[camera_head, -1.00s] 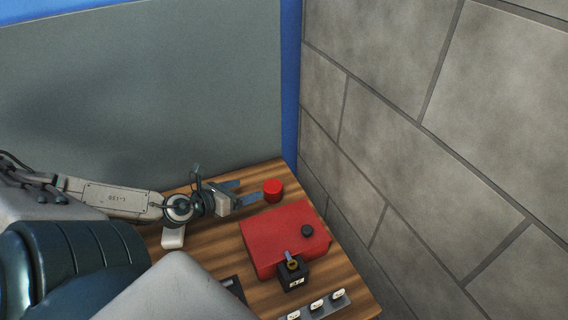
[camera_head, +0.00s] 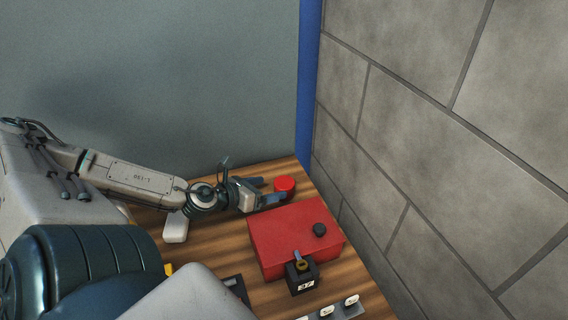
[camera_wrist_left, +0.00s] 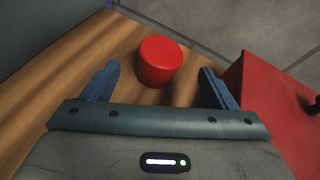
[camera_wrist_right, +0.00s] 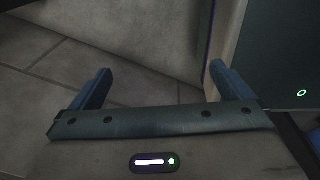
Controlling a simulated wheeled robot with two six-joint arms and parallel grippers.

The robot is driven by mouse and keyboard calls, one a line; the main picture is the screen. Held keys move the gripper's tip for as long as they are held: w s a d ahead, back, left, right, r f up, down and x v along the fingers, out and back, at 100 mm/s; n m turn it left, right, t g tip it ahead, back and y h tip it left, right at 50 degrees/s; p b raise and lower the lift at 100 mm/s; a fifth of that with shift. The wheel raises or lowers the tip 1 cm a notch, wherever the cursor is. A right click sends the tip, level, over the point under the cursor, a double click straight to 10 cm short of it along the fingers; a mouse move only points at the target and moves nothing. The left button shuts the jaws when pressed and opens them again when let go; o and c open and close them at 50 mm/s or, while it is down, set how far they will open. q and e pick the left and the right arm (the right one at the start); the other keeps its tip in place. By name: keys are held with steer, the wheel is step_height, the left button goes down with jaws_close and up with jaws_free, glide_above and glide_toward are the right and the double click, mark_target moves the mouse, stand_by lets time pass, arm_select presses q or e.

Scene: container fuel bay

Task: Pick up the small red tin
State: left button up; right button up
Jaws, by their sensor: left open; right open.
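The small red tin (camera_head: 285,184) stands upright on the wooden table near its far corner. In the left wrist view the tin (camera_wrist_left: 161,61) sits between the lines of the two blue fingers, slightly ahead of their tips. My left gripper (camera_head: 267,190) is open and empty, low over the table and pointing at the tin. It also shows in the left wrist view (camera_wrist_left: 158,88). My right gripper (camera_wrist_right: 160,85) is open and empty, away from the table; only its own wrist view shows it.
A large red canister (camera_head: 290,236) with a black cap lies just right of the left gripper. A black block with a brass piece (camera_head: 302,275) and a strip of switches (camera_head: 340,307) are nearer. A block wall (camera_head: 420,130) borders the wooden table (camera_head: 215,245).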

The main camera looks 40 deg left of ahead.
mark_target(276, 187)
arm_select(q)
steer(key=shift+f+b+x, duration=0.1)
steer(key=shift+b+x, duration=1.05)
steer(key=shift+b, duration=0.5)
steer(key=shift+f+b+x, duration=0.15)
steer(key=shift+b+x, duration=1.05)
steer(key=shift+b, duration=0.45)
steer(key=shift+w+b, duration=0.2)
steer(key=shift+b, duration=0.2)
steer(key=shift+w+r, duration=0.1)
steer(key=shift+r, duration=0.05)
steer(key=c, duration=1.1)
